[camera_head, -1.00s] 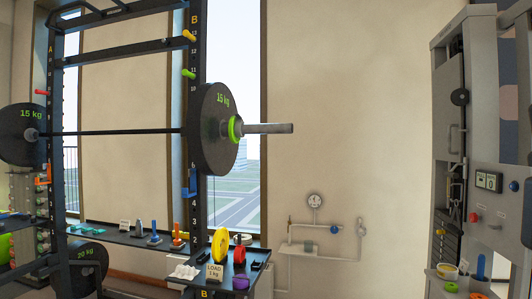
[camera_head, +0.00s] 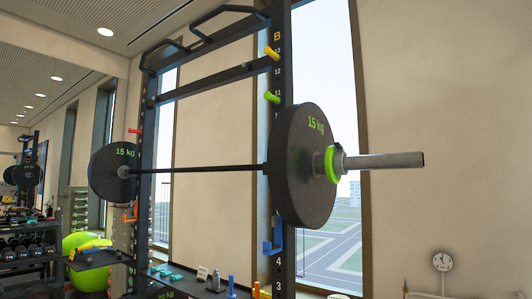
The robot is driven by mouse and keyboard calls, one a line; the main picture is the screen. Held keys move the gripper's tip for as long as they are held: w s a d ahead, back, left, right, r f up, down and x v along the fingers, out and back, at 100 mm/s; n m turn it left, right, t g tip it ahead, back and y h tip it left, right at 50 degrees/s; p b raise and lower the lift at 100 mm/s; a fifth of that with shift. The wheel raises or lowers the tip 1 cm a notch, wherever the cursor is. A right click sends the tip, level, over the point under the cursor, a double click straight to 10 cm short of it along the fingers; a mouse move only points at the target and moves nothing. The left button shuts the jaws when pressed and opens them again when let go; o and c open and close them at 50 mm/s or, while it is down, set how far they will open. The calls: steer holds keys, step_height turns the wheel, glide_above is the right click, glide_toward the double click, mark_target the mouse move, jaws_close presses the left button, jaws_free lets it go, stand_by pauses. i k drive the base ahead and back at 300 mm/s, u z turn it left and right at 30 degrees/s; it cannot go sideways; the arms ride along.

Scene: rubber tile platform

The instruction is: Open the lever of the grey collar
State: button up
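A barbell with a dark bar (camera_head: 215,168) lies across the rack. Its near end carries a black 15 kg plate (camera_head: 300,175) with a green collar (camera_head: 331,164) against its outer face. A small dark part sits on top of this collar. The grey sleeve (camera_head: 390,161) sticks out to the right. The far 15 kg plate (camera_head: 108,165) shows a small grey round part (camera_head: 124,172) where the bar meets it; I cannot tell if this is a collar. No lever on a grey collar can be made out. My gripper is not in view.
The black rack upright (camera_head: 280,90) carries yellow (camera_head: 271,52) and green (camera_head: 272,97) pegs and a blue hook (camera_head: 272,245). A shelf with small items runs below. A dumbbell rack (camera_head: 35,245) and green ball (camera_head: 88,262) stand left. A gauge (camera_head: 443,261) is at lower right.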

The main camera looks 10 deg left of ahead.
mark_target(337, 145)
steer(key=u, duration=0.1)
steer(key=i, duration=0.25)
steer(key=u, duration=0.15)
steer(key=k, duration=1)
steer(key=z, duration=0.65)
steer(key=i, duration=0.75)
steer(key=u, duration=0.6)
steer(key=i, duration=0.9)
steer(key=u, duration=0.7)
